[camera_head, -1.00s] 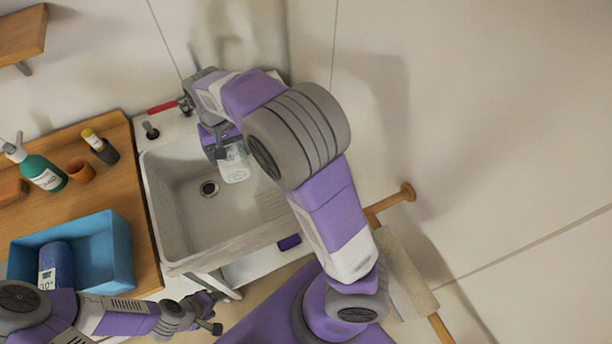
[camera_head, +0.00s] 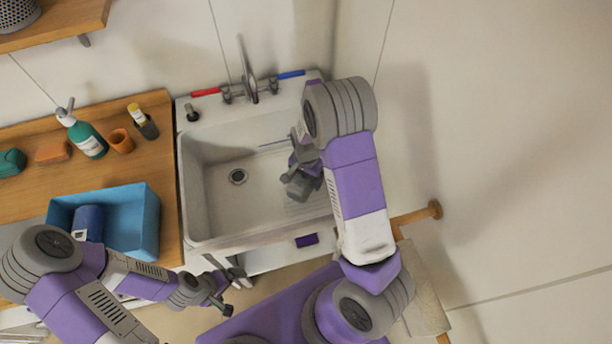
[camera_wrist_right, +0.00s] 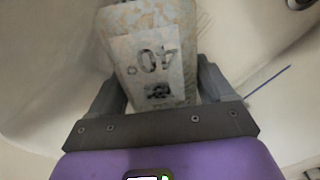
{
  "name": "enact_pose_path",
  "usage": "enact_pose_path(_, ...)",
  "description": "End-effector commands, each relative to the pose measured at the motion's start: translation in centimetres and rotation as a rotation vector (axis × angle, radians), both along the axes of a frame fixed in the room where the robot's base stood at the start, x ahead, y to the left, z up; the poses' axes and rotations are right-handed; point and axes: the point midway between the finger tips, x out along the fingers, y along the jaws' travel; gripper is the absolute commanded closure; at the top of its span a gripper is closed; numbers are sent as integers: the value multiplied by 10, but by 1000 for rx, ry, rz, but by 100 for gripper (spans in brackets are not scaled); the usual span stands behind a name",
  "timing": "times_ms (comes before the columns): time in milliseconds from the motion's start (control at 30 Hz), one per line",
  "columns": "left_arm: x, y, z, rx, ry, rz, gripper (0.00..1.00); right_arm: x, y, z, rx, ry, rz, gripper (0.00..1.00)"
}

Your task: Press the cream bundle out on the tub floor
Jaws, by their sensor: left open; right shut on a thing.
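The cream bundle (camera_wrist_right: 150,45), with a pale label reading 40°, sits between the fingers of my right gripper (camera_wrist_right: 160,88) in the right wrist view. The gripper is shut on it. In the head view my right gripper (camera_head: 302,172) is over the right side of the white tub (camera_head: 207,205), and the bundle is hidden there by the gripper and arm. I cannot tell whether the bundle touches the tub floor (camera_head: 235,205). My left gripper (camera_head: 228,287) is open and empty, in front of the tub's near left corner.
A tap (camera_head: 247,80) stands at the tub's back edge, and a drain (camera_head: 238,176) is in its floor. On the wooden counter to the left are a blue bin (camera_head: 148,222) with a dark blue roll (camera_head: 88,220), a green pump bottle (camera_head: 88,140) and an orange cup (camera_head: 121,140).

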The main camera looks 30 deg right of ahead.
Motion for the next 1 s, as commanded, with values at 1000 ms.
enact_pose_path(1000, 0, 0, -98, 0, 0, 0, 0, 1, 0, -114, -1, -1, 3, 43)
